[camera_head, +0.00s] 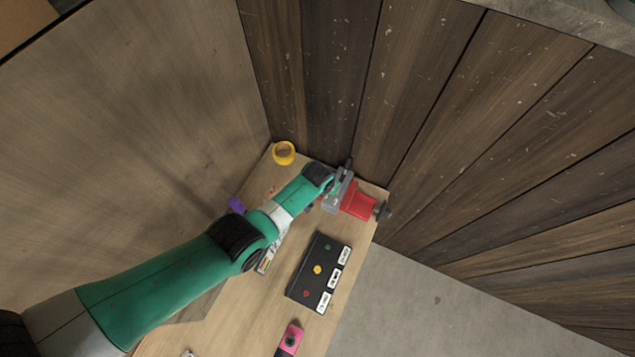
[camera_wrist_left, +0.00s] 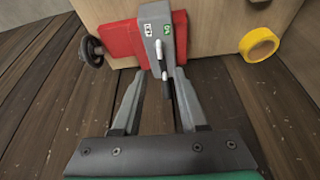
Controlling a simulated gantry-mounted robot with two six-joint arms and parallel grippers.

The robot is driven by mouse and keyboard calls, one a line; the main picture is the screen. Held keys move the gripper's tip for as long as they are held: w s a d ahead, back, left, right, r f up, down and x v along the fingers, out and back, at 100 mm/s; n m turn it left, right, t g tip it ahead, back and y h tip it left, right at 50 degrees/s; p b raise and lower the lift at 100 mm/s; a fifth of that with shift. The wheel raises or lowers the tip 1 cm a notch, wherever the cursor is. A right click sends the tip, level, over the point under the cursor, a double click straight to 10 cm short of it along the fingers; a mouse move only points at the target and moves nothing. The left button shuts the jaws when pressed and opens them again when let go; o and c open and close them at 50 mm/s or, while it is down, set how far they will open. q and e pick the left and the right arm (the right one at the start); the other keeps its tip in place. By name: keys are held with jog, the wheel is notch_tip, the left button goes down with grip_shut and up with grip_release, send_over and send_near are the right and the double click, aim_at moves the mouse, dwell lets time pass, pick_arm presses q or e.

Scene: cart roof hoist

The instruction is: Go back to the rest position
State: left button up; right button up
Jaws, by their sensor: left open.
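My left arm reaches in from the left in the head view, and its gripper (camera_head: 338,187) is at the far end of the wooden table. There stands a red device (camera_head: 358,203) with a grey box and a black handwheel (camera_head: 384,211). In the left wrist view my left gripper (camera_wrist_left: 160,78) is open, its two fingers apart in front of the grey box (camera_wrist_left: 160,25). A small light lever and a dark rod (camera_wrist_left: 167,86) stick out from the box between the fingers. Whether the fingers touch them I cannot tell. My right gripper is not in view.
A yellow ring (camera_head: 284,147) sits at the table's back corner. A black panel (camera_head: 312,272) with coloured marks and white labels lies mid-table. A pink and black item (camera_head: 290,340) is nearer. A purple object (camera_head: 236,204) is beside my arm. Plank wall (camera_head: 430,100) stands behind.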

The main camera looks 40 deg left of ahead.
pick_arm(q)
jog(key=shift+d, duration=0.1)
dwell(0.3)
jog(key=w+d+r+t, duration=0.1)
jog(key=w+r+t, duration=0.2)
jog(key=w+r, duration=0.45)
jog(key=w+d+r+t, duration=0.15)
jog(key=w+r, duration=0.25)
jog(key=r, duration=0.6)
notch_tip(320, 180, up, 22)
jog(key=w+d+t, duration=0.2)
jog(key=t, duration=0.5)
jog(key=s+r+m+t+h, duration=0.1)
jog(key=s+r+t, duration=0.25)
jog(key=r, duration=0.65)
jog(key=s+r+t+h, duration=0.15)
jog(key=s+r, duration=0.35)
jog(key=r, duration=0.5)
jog(key=s+r+m+t, duration=0.2)
jog(key=s+r+t, duration=0.4)
jog(key=s+r, duration=0.7)
jog(key=s, duration=0.4)
jog(key=shift+s+d+r, duration=0.2)
jog(key=shift+d+r, duration=0.15)
jog(key=shift+t, duration=0.25)
